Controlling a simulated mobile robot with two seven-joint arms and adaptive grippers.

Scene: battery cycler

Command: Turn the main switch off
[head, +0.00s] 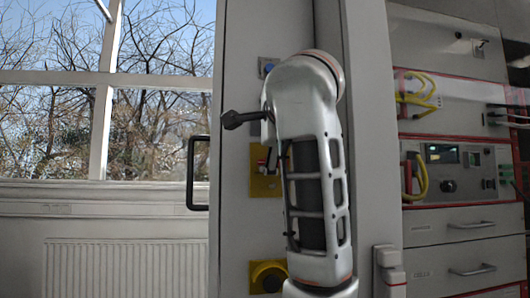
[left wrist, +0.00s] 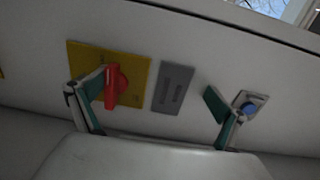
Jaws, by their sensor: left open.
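The main switch is a red rotary knob (left wrist: 117,82) on a yellow plate (left wrist: 137,68) in the left wrist view. In the head view its yellow plate (head: 262,186) is partly hidden behind my silver arm. My left gripper (left wrist: 152,97) is open, with its fingers wide apart. One finger overlaps the lower left of the yellow plate, just left of the red knob; I cannot tell whether they touch. The other finger is beside a blue button (left wrist: 250,108). My right gripper is not in view.
A grey plate (left wrist: 173,88) sits between the knob and the blue button. The cabinet has a black door handle (head: 191,172) and a lower yellow plate with a knob (head: 268,276). Equipment with yellow cables (head: 420,180) and drawers (head: 460,269) stands at right.

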